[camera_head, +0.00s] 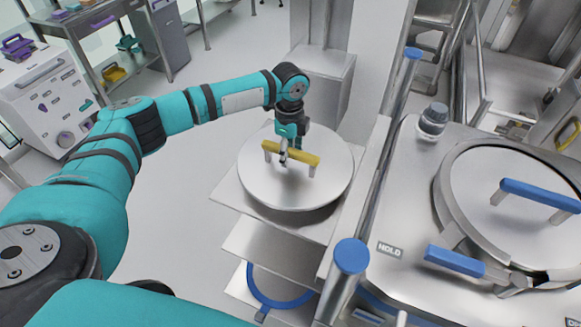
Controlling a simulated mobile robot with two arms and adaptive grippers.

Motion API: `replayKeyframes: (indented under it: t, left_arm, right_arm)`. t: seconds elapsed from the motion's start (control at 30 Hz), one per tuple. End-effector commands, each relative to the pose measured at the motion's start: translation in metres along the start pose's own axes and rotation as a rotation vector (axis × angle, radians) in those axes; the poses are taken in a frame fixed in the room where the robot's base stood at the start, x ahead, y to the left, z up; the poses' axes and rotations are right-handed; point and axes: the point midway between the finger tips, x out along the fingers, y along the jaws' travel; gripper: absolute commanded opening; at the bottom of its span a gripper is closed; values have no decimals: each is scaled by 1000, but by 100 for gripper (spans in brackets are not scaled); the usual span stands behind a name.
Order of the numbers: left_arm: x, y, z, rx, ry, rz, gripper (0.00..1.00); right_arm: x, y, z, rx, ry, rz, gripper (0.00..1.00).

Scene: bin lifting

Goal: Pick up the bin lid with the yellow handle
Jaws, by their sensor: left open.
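The bin lid (262,187) is a round, pale metal disc on a metal stand at the middle of the head view. Its yellow handle (308,159) is a bar on two posts that stands across the lid. My left gripper (290,155) reaches down from above at the handle. One finger shows in front of the bar, and the other is mostly hidden behind it. The jaws are open around the bar; whether they touch it I cannot tell. My right gripper is not in view.
A metal machine with a round hatch (478,190) and blue handles (540,194) stands at the right. A post with a blue cap (351,256) rises close beside the stand (228,191). A shelf cart (62,30) stands at the upper left. Open floor lies left of the stand.

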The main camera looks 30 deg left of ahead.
Motion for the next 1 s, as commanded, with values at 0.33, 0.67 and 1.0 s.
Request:
replayKeyframes:
  t: [0.33, 0.67, 1.0]
  left_arm:
    - [0, 0, 0, 1, 1, 0, 50]
    - [3, 0, -1, 1, 2, 1, 50]
    - [5, 0, -1, 1, 1, 0, 50]
  right_arm:
    - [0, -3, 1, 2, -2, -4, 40]
    - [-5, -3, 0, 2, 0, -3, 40]
    - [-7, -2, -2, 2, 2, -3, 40]
